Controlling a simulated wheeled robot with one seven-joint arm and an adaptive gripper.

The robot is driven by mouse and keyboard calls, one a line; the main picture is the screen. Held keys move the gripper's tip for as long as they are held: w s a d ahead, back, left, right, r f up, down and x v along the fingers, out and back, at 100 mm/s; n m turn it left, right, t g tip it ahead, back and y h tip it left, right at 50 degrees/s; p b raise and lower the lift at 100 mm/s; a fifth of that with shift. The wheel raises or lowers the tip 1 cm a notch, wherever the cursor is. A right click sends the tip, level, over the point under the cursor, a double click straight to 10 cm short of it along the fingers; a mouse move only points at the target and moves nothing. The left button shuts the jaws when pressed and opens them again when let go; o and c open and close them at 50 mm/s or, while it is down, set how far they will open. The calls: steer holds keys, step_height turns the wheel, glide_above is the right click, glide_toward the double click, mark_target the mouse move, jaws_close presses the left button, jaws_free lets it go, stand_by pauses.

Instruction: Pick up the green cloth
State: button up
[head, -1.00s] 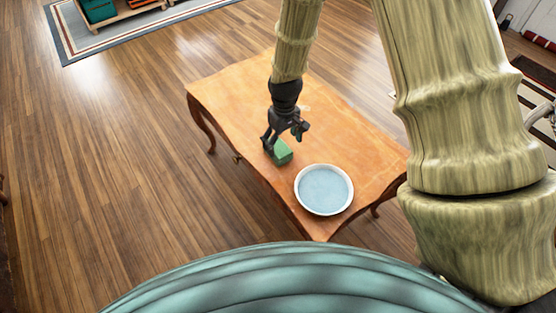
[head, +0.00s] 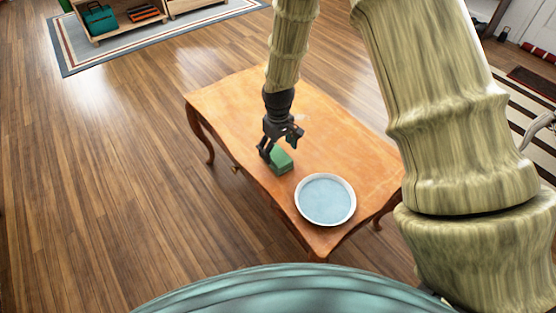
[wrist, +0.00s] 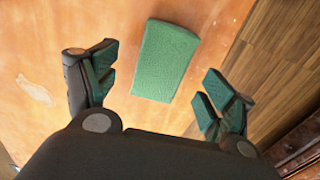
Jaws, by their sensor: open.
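The green cloth (head: 280,161) is a small folded block lying on the wooden table (head: 350,135), near its front left edge. In the wrist view the cloth (wrist: 165,60) lies flat just beyond the fingertips, roughly midway between them. My gripper (head: 279,151) is over the table, close to the cloth and partly in front of it. In the wrist view my gripper (wrist: 160,92) has its fingers wide apart with nothing between them. I cannot tell the exact height of the fingertips above the table.
A round white dish with a pale blue inside (head: 325,199) stands on the table just right of the cloth. The table's edge is close to the cloth, with wood floor (head: 130,200) beyond. The far part of the tabletop is clear.

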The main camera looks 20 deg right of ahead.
mark_target(278, 155)
step_height(278, 155, down, 5)
steer(key=shift+a+r+b, duration=0.1)
steer(key=shift+r+b, duration=0.1)
steer(key=shift+b, duration=0.2)
steer(key=c, duration=1.1)
